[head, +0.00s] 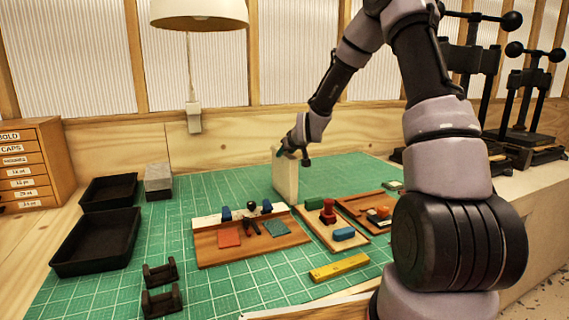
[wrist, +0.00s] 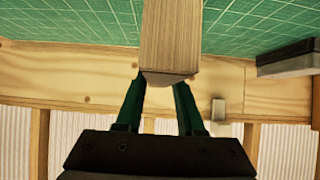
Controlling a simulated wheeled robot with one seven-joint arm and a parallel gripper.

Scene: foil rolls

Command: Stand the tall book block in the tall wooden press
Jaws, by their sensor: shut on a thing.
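A tall cream book block (head: 285,177) stands upright behind the wooden boards in the head view. My gripper (head: 291,150) is at its upper end and shut on it. In the wrist view the block (wrist: 169,40) runs up from between the two green fingers of my gripper (wrist: 160,88). I cannot tell whether its lower end touches the mat. A wooden fixture (head: 215,256) with blue pieces, a black knob and red and teal patches lies in front of the block. I cannot clearly tell which thing is the tall wooden press.
A green cutting mat (head: 215,298) covers the table. Two black trays (head: 88,262) and a grey block (head: 158,182) are at left. Two small boards (head: 322,232) with coloured pieces, a yellow bar (head: 338,268) and black stands (head: 162,300) lie in front. Black presses (head: 470,60) stand at right.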

